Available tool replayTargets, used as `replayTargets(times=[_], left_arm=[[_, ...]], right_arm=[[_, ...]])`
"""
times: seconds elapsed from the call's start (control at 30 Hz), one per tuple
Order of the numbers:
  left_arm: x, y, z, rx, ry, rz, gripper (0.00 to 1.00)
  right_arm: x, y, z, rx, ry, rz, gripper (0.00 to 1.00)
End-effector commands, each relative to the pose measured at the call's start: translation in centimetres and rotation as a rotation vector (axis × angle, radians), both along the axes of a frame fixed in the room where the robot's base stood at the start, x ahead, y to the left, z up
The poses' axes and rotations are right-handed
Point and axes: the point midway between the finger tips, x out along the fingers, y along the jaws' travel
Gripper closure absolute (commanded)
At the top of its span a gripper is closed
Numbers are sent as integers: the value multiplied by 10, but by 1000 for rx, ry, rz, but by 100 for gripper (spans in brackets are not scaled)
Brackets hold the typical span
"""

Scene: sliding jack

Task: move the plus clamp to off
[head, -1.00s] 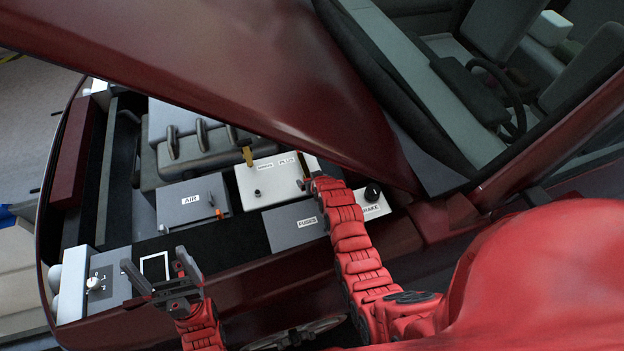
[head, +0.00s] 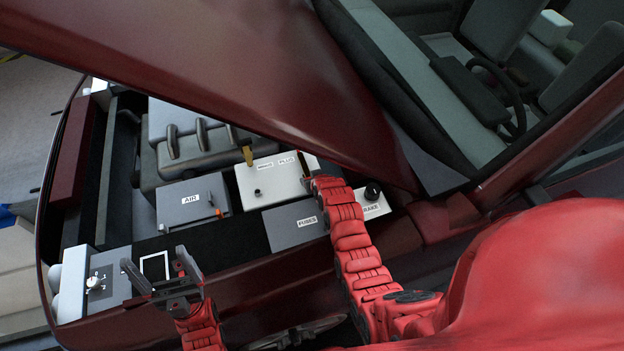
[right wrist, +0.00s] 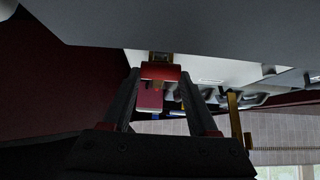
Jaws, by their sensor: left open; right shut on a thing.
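The white battery box (head: 268,190) with a PLUS label (head: 287,161) lies in the engine bay under the raised red hood. My right gripper (head: 309,183) is at the box's right side, its fingers mostly hidden by my wrist in the head view. In the right wrist view the red plus clamp (right wrist: 160,72) sits between the fingertips of my right gripper (right wrist: 160,80), which is shut on it. A brass-coloured piece shows just above the clamp. My left gripper (head: 158,268) is open and empty above the front edge of the bay.
A grey AIR box (head: 190,212) stands left of the battery and a grey FUSES panel (head: 294,226) in front of it. A BRAKE cap (head: 372,193) is to the right. The hood (head: 250,80) hangs low over the battery's back edge.

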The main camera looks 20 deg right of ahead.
Motion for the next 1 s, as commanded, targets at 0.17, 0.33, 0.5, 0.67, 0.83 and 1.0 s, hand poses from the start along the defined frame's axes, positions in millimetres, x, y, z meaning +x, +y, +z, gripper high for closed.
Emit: replayTargets(times=[0.17,0.33,0.5,0.67,0.83,1.0], left_arm=[[0,0,-4,0,0,0,10],[0,0,-34,0,0,0,10],[0,0,-49,0,0,0,10],[0,0,-48,0,0,0,10],[0,0,-47,0,0,0,10],[0,0,-47,0,0,0,10]], right_arm=[[7,1,14,2,80,3,100],[20,1,36,1,102,1,100],[32,1,60,1,104,1,100],[34,1,67,2,106,0,100],[34,1,68,2,105,0,100],[33,0,67,2,108,0,17]])
